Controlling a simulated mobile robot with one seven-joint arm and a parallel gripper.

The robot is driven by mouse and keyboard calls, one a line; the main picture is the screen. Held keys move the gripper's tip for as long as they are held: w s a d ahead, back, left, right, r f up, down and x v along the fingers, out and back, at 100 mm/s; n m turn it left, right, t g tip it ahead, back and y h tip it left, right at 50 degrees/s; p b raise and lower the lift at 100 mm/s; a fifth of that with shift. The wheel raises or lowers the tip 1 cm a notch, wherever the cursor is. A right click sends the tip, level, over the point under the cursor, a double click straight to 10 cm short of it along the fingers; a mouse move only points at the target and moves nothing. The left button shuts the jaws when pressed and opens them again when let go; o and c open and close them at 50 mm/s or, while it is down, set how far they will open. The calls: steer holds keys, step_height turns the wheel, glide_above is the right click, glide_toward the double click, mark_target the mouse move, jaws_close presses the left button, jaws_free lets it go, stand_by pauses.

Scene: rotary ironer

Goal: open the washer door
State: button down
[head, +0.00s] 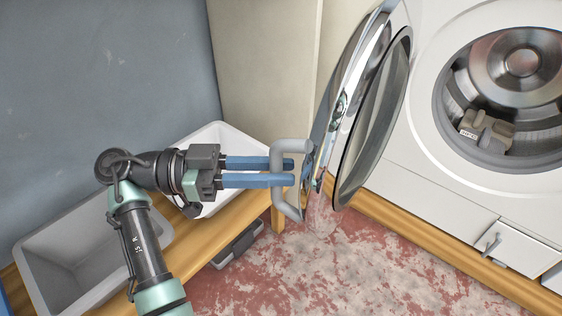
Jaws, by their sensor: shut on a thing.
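The washer door (366,105) is swung wide open, standing out to the left of the white washer (412,140). Its round glass and chrome rim are seen nearly edge-on. A grey C-shaped handle (281,197) sticks out from the door's outer side. My gripper (290,172) has its two blue fingers reaching right and is shut on the handle's upright bar. The finger ends are partly hidden by the handle. The washer's round opening (507,95) is uncovered and shows the metal drum with a brownish-grey bundle of cloth (487,131) inside.
A white basin (222,132) and a grey basin (60,277) sit on a wooden bench (212,262) at the left, close under my arm. A small hatch (496,251) is low on the washer.

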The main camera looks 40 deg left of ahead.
steer(key=shift+w+d, duration=0.1)
steer(key=shift+w, duration=0.2)
steer(key=c, duration=0.8)
jaws_free()
steer(key=shift+f, duration=0.1)
steer(key=shift+o, duration=0.2)
steer(key=shift+s, duration=0.15)
steer(key=p+v, duration=0.3)
steer(key=v, duration=1)
